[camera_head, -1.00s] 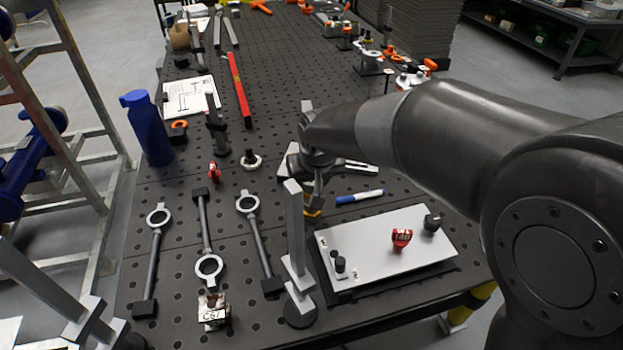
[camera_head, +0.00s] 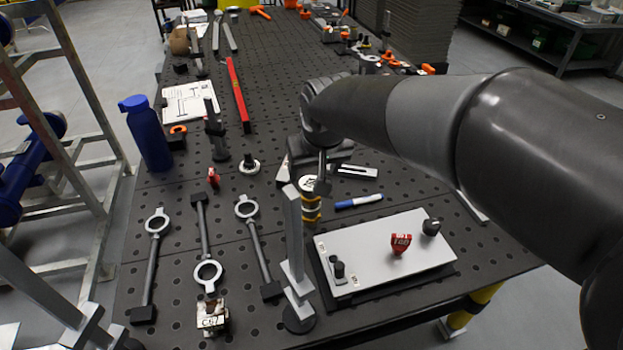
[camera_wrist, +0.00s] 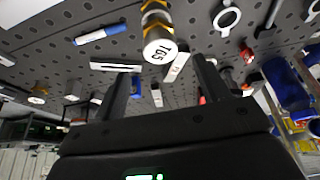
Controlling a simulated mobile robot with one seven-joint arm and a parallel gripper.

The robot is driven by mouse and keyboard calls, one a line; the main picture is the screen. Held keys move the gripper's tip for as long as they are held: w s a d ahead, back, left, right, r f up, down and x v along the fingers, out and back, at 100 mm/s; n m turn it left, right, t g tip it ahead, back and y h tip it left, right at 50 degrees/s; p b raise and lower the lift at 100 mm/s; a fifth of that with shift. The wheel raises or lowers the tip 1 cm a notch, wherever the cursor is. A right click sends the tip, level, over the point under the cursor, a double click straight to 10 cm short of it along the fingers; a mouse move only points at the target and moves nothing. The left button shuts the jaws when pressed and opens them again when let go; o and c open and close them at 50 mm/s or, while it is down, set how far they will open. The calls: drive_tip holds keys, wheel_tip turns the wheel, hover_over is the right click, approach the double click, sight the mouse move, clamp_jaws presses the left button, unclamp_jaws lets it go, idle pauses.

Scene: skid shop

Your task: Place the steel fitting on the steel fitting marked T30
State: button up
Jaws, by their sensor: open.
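A steel fitting with yellow bands (camera_head: 311,209) stands on the dark perforated table, close behind the upright grey post. In the wrist view this fitting (camera_wrist: 158,40) shows its round white end, with a marking that looks like T65. My gripper (camera_wrist: 165,78) is open and empty, with its fingers spread and the fitting beyond their tips. In the head view my gripper (camera_head: 322,172) is partly hidden by my arm, just above and behind the fitting. A steel block marked C67 (camera_head: 212,316) sits at the table's front left. I cannot make out a T30 marking.
A grey post (camera_head: 294,240) stands close in front of the fitting. A light plate (camera_head: 370,262) with a red tag and black knobs lies to the right. A blue marker (camera_head: 358,200) lies behind it. Ring-ended rods (camera_head: 258,245) lie left, with a blue bottle (camera_head: 148,135) farther back.

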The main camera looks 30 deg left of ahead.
drive_tip(key=v, duration=0.4)
drive_tip(key=shift+d, duration=0.1)
drive_tip(key=w+d+r+m, duration=0.2)
drive_tip(key=d+m, duration=0.1)
drive_tip(key=d, duration=1.1)
drive_tip(key=s+d+f+m+h, duration=0.1)
drive_tip(key=s+d+m, duration=0.1)
drive_tip(key=d, duration=0.6)
drive_tip(key=s+d+f+m+t+h, duration=0.1)
drive_tip(key=s+d+m, duration=0.1)
drive_tip(key=s+d, duration=0.3)
drive_tip(key=s+d+f+m+t+h, duration=0.1)
drive_tip(key=s+d, duration=0.3)
drive_tip(key=d, duration=0.8)
drive_tip(key=shift+s+d+f+m, duration=0.25)
drive_tip(key=shift+d+f+m, duration=0.1)
drive_tip(key=shift+f+m, duration=0.2)
